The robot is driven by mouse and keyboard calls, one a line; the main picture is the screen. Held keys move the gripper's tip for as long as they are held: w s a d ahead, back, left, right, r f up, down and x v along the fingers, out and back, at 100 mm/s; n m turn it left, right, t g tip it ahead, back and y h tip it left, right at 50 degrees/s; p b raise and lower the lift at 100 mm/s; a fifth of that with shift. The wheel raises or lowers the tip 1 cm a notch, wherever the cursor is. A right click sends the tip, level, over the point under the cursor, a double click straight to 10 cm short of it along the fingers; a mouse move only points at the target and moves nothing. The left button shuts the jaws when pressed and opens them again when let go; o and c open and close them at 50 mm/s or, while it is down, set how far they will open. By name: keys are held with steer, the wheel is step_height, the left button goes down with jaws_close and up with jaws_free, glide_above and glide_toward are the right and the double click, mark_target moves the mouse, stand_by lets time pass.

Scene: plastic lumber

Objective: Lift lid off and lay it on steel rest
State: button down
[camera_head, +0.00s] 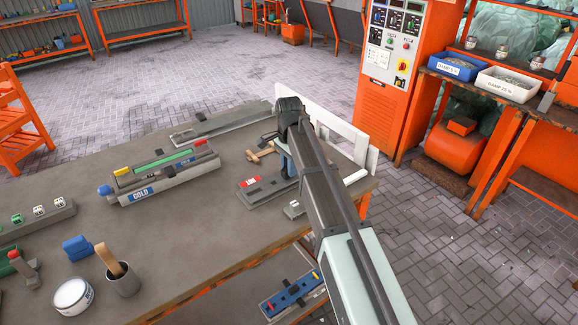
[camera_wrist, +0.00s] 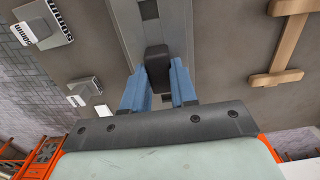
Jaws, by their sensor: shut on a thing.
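My gripper (camera_head: 287,166) is over the right part of the workbench, its blue fingers closed around a black knob (camera_wrist: 157,62). The wrist view shows the gripper (camera_wrist: 159,88) with one finger on each side of the knob. Behind the knob is a long grey plate (camera_wrist: 136,42), which seems to be the lid. In the head view a flat grey piece with a red label (camera_head: 266,191) lies below the fingers. I cannot tell lid from steel rest there, or whether they touch. A grey mould marked COLD (camera_head: 185,181), with a green strip on top, stands to the left.
A long grey bar (camera_head: 222,122) lies at the back. A white board (camera_head: 343,134) edges the right of the bench. Bare bench (camera_head: 190,235) shows in front.

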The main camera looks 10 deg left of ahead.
steer(key=shift+f, duration=0.15)
steer(key=c, duration=0.8)
jaws_free()
steer(key=shift+o, duration=0.3)
steer(key=o, duration=0.3)
steer(key=shift+r, duration=3.55)
